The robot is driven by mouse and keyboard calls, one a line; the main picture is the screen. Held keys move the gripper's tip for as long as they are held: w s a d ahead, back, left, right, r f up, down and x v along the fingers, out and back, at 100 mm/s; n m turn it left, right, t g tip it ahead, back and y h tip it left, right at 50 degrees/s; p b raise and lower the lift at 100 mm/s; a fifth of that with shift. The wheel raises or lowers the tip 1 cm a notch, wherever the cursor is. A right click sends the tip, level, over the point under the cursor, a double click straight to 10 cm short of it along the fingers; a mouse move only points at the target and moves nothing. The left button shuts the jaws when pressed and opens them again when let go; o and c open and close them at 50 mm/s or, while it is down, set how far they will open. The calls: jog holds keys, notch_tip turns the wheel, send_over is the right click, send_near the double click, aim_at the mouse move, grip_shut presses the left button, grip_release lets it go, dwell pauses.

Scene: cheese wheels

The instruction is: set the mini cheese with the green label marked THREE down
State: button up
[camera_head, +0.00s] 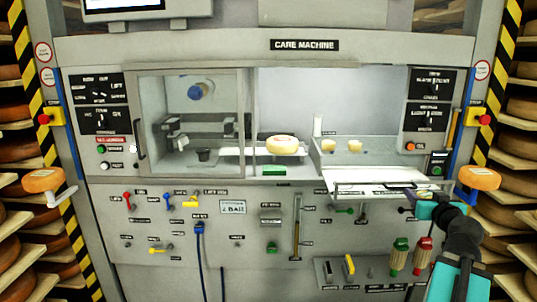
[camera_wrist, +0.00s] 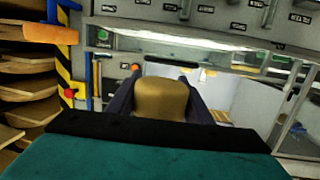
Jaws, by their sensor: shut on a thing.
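My gripper (camera_wrist: 160,88) is shut on a small tan-yellow mini cheese (camera_wrist: 161,102), with a dark finger on either side of it in the wrist view. No green label or THREE marking shows on the cheese's visible face. In the head view, my gripper (camera_head: 418,196) is at the right, by the front of the pale shelf (camera_head: 350,188); the held cheese cannot be made out there. Two small pale-yellow cheeses, one (camera_head: 327,145) left of the other (camera_head: 355,146), sit in the bay behind the shelf. Their labels are too small to read.
A larger cheese wheel (camera_head: 282,145) sits in the machine's middle opening, left of the bay. A glass-fronted chamber (camera_head: 190,120) stands further left. Levers and red and green handles (camera_head: 423,256) project below the shelf.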

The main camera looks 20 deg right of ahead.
jog(key=w+a+f+n+y, duration=0.25)
jog(key=w+a+f, duration=0.35)
jog(key=a, duration=0.3)
jog(key=w+a+f+n+t+y+p, duration=0.15)
jog(key=w+a+f+y, duration=0.3)
jog(key=a, duration=0.45)
jog(key=w+a+f+n+y+b, duration=0.1)
jog(key=w+a+f+n+y, duration=0.2)
jog(key=w+a+f, duration=0.55)
jog(key=s+a+n+g+y, duration=0.2)
jog(key=a+n+y, duration=0.1)
jog(key=a, duration=0.5)
jog(key=s+a+f+n+g+y, duration=0.1)
jog(key=s+a+n+g+y, duration=0.1)
jog(key=a, duration=0.7)
jog(key=s+a+f+n+g+y+p, duration=0.1)
jog(key=a+n+y, duration=0.3)
jog(key=a, duration=0.4)
jog(key=shift+s+a+g+y, duration=0.35)
jog(key=shift+s+g+y, duration=0.4)
jog(key=shift+s, duration=0.1)
